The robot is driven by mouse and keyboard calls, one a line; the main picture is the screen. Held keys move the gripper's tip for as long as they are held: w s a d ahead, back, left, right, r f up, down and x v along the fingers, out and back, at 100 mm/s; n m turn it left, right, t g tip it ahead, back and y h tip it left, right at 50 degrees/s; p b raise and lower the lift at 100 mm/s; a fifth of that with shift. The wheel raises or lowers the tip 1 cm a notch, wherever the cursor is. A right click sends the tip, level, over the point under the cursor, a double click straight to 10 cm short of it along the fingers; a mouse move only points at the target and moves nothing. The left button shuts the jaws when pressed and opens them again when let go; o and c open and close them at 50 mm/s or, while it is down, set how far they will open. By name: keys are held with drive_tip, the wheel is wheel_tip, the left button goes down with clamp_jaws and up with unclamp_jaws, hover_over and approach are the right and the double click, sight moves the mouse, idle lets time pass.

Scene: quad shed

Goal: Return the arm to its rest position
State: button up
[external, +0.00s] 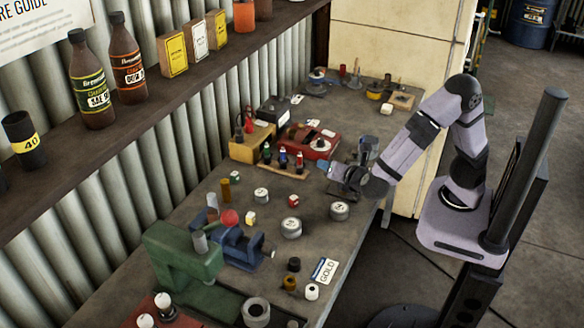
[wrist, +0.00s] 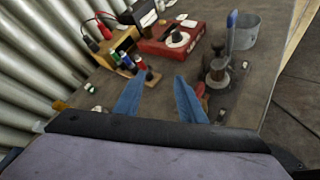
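My arm reaches from its stand at the right over the bench, bent at the elbow. My gripper (external: 342,174) is low over the right part of the workbench (external: 325,237). In the wrist view its two blue fingers (wrist: 158,98) stand apart, with only bare bench visible between them, so it is open and empty. The red box with a dial (external: 313,143) lies beyond the fingers; it also shows in the wrist view (wrist: 172,38). A dark spool-like object (wrist: 217,68) stands close to the right finger. I cannot tell whether they touch.
A rack of small coloured bottles (external: 284,161) stands left of my gripper. A grey tin (wrist: 243,37) is beyond it. A green machine (external: 180,258) and blue vise (external: 238,243) occupy the near bench. A shelf with bottles (external: 150,95) runs along the wall. Space above the bench is clear.

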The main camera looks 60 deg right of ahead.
drive_tip(key=s+d+r+m+g+p, duration=0.1)
drive_tip(key=s+d+m+g+p, duration=0.1)
drive_tip(key=d+m, duration=0.1)
drive_tip(key=s+d+r+m+g+y+p, duration=0.1)
drive_tip(key=s+d+r+m+g+p, duration=0.1)
drive_tip(key=d+m+p, duration=0.1)
drive_tip(key=s+d+r+m+g+y+p, duration=0.1)
drive_tip(key=s+d+m+g+p, duration=0.1)
drive_tip(key=d+m+p, duration=0.1)
drive_tip(key=shift+s+d+r+g, duration=0.15)
drive_tip(key=shift+d+g, duration=0.15)
drive_tip(key=shift+d, duration=0.3)
drive_tip(key=s+r+m+g+y+p, duration=0.2)
drive_tip(key=s+r+m+y+p, duration=0.2)
drive_tip(key=s+m+p, duration=0.5)
drive_tip(key=m+y+p, duration=0.1)
drive_tip(key=m+y, duration=0.1)
drive_tip(key=m, duration=0.1)
drive_tip(key=shift+s+d+g+y, duration=0.3)
drive_tip(key=shift+s+d+y, duration=0.05)
drive_tip(key=shift+d+y, duration=0.05)
drive_tip(key=shift+o, duration=0.5)
drive_tip(key=shift+r, duration=0.1)
